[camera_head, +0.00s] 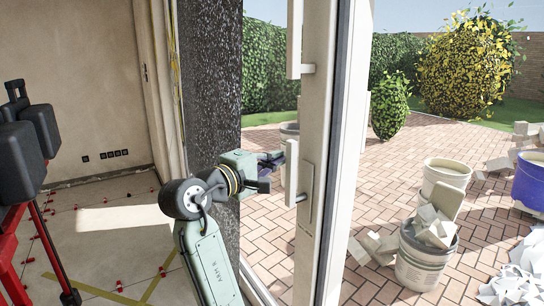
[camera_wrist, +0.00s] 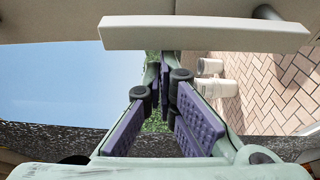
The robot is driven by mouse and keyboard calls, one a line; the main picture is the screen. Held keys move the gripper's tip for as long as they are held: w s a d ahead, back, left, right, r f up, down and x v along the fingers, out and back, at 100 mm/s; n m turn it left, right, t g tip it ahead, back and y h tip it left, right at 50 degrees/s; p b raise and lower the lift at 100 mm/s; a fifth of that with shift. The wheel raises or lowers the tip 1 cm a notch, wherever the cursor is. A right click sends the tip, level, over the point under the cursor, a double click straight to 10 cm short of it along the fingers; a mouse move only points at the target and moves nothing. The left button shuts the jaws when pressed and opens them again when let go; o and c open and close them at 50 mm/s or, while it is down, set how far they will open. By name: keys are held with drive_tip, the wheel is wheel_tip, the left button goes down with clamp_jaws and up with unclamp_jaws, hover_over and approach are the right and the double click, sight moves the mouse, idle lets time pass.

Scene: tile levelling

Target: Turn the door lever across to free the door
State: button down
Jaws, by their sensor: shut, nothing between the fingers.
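The door lever (camera_head: 291,172) is a pale bar standing upright on the white door frame (camera_head: 329,130). A short stem at its lower end joins it to a narrow plate (camera_head: 307,185). In the wrist view the lever (camera_wrist: 205,34) crosses the top as a long pale bar, its stem at the right end. My gripper (camera_head: 279,158) is just left of the lever's upper half. Its purple-padded fingers (camera_wrist: 166,62) are shut and empty, with tips close to the bar. I cannot tell whether they touch it.
A second pale upright handle (camera_head: 294,40) is fixed above the lever. A dark speckled wall end (camera_head: 212,85) stands close left of my gripper. Outside are brick paving, buckets (camera_head: 424,262) and rubble. Red tile clips dot the floor (camera_head: 110,225) inside.

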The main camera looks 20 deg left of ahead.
sight(295, 176)
drive_tip(key=s+d+m+b, duration=0.1)
drive_tip(key=d+m+b, duration=0.1)
drive_tip(key=m+b, duration=0.1)
drive_tip(key=s+d+f+m+t+h+b, duration=0.1)
drive_tip(key=s+d+m+b, duration=0.1)
drive_tip(key=m+b, duration=0.1)
drive_tip(key=s+d+m+t+h+b, duration=0.1)
drive_tip(key=d+m+b, duration=0.1)
drive_tip(key=m+b, duration=0.1)
drive_tip(key=shift+s+d+f, duration=0.1)
drive_tip(key=shift+s+f, duration=0.05)
drive_tip(key=shift+s, duration=0.25)
drive_tip(key=s+d+f+m+h+b, duration=0.1)
drive_tip(key=d+f+m+h+b, duration=0.1)
drive_tip(key=m+b, duration=0.3)
drive_tip(key=s+d+f+m+g+h+b, duration=0.1)
drive_tip(key=s+d+f+m+h+b, duration=0.1)
drive_tip(key=m+b, duration=0.4)
wheel_tip(295, 176, down, 2)
drive_tip(key=shift+s+d+f+h+b, duration=0.25)
drive_tip(key=shift+s+h+b, duration=0.05)
drive_tip(key=shift+h+b, duration=0.25)
drive_tip(key=shift+f, duration=0.15)
